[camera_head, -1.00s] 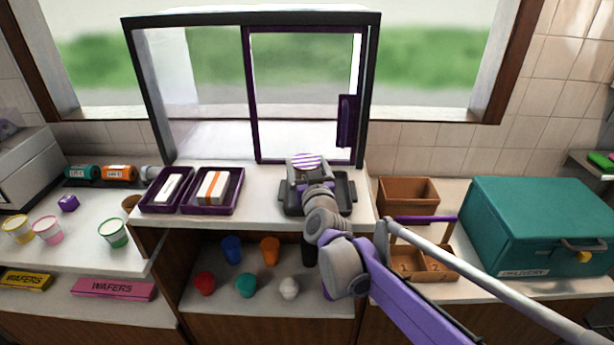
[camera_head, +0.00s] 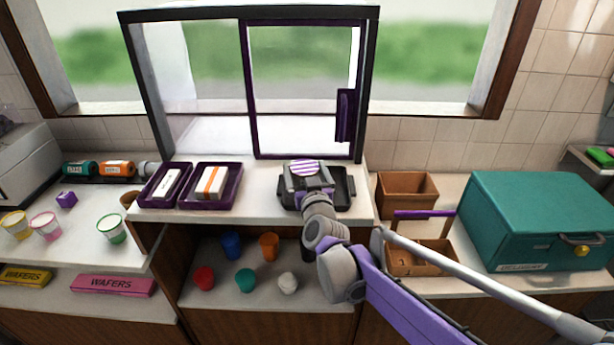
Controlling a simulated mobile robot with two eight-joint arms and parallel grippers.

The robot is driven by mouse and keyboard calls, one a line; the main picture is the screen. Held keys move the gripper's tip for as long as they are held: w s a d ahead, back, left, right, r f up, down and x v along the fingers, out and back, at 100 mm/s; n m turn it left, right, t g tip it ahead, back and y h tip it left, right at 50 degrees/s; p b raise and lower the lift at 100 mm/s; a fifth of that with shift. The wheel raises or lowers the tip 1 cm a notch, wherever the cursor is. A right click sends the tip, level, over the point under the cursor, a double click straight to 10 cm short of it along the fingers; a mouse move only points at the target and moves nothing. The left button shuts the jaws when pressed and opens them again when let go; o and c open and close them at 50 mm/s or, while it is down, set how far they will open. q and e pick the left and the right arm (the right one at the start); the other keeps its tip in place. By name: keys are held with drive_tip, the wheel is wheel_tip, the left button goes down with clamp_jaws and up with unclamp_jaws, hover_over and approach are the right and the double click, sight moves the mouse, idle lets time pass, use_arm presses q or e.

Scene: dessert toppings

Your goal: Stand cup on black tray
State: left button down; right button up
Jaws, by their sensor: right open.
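A purple-and-white striped cup (camera_head: 304,168) is at the black tray (camera_head: 346,190) on the counter in front of the window frame. Only the cup's upper part shows; my right gripper (camera_head: 305,180) hides the rest, so its contact with the tray cannot be seen. The cup looks upright. My right gripper is open, close against the cup's near side over the tray. My left gripper is not in view.
Two purple trays (camera_head: 205,204) with boxes stand left of the black tray. Brown boxes (camera_head: 405,190) and a teal case (camera_head: 540,215) are at right. Small coloured cups (camera_head: 232,245) sit on the shelf below. Three paper cups (camera_head: 112,228) stand at far left.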

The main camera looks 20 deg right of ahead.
drive_tip(key=s+b, duration=0.2)
drive_tip(key=s, duration=1)
drive_tip(key=s+a+f+n+g+y, duration=0.1)
drive_tip(key=s+a+f+g+y, duration=0.15)
drive_tip(key=s+f, duration=0.3)
drive_tip(key=s+a+f+n+g+y, duration=0.1)
drive_tip(key=s+a+f+g, duration=0.1)
drive_tip(key=s+f+g, duration=0.3)
drive_tip(key=s+d+f+g+h, duration=0.1)
drive_tip(key=s+d+f+g, duration=0.1)
drive_tip(key=s+f, duration=0.4)
drive_tip(key=s+d+f+m+g+h, duration=0.1)
drive_tip(key=s+d+f+g, duration=0.2)
drive_tip(key=s+f, duration=0.3)
drive_tip(key=s, duration=0.3)
drive_tip(key=shift+s, duration=0.4)
drive_tip(key=shift+d, duration=0.1)
drive_tip(key=shift+w+r+p, duration=0.15)
drive_tip(key=shift+r+p, duration=0.4)
drive_tip(key=shift+p, duration=0.05)
drive_tip(key=shift+w+r+p, duration=0.15)
drive_tip(key=shift+r+p, duration=0.4)
drive_tip(key=shift+p, duration=0.05)
